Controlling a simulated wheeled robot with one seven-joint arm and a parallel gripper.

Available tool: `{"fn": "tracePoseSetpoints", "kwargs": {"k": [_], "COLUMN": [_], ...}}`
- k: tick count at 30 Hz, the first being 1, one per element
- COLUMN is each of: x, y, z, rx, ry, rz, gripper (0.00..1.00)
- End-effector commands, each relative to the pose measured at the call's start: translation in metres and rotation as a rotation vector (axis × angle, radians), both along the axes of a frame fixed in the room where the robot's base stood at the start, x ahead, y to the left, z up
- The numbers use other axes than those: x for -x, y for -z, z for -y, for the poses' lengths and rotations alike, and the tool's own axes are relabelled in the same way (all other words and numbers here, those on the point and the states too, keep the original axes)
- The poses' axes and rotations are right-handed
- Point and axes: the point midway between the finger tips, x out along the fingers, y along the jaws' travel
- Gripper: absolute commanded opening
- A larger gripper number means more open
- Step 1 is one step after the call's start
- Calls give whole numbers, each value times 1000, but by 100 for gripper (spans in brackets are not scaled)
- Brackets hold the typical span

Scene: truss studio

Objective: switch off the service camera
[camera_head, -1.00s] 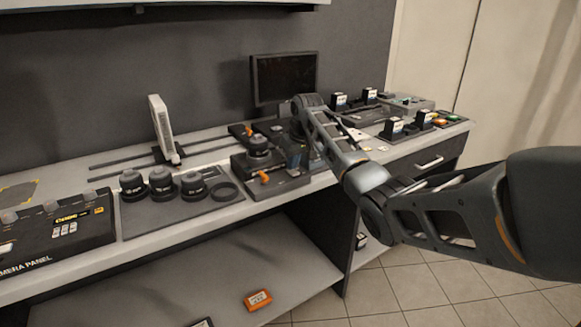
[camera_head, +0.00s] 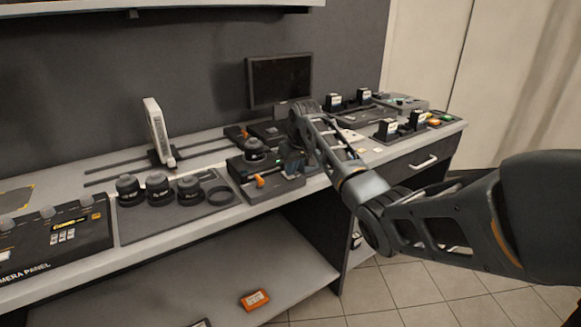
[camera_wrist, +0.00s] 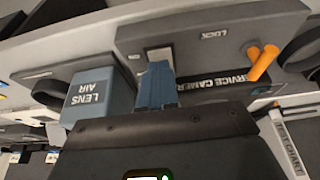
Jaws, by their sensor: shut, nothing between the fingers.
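The service camera (camera_head: 262,185) is a dark grey unit on the bench, with an orange lever at its front. In the wrist view its face (camera_wrist: 205,40) shows the words LOCK and SERVICE CAMERA, and an orange lever (camera_wrist: 262,62) on the right. My gripper (camera_wrist: 158,85) is shut and empty, its blue-grey fingertips at a pale switch recess (camera_wrist: 160,53) beside a small ON mark. The fingers hide part of the switch, and I cannot tell its position or whether they touch it. In the head view my gripper (camera_head: 292,158) is at the unit's right side, partly hidden.
A blue-grey LENS AIR block (camera_wrist: 98,98) stands close left of my fingers. Dark lenses (camera_head: 160,190) stand on a mat left of the unit. A monitor (camera_head: 280,80) is behind, and black blocks (camera_head: 386,130) stand to the right.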

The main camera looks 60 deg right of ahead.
Motion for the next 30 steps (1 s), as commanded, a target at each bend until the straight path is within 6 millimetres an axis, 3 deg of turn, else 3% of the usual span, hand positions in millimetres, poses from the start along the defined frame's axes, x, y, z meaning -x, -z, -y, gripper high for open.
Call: {"fn": "tracePoseSetpoints", "kwargs": {"k": [1, 4, 12, 18, 30], "x": [3, 5, 15, 21, 22], "y": [6, -2, -46, -68, -74], "z": [-2, -3, -10, -13, -14], "rx": [-10, -8, -1, 0, 0], "ry": [2, 1, 0, 1, -1], "rz": [-10, -9, -2, 0, 0], "gripper": [0, 0, 0, 0, 0]}}
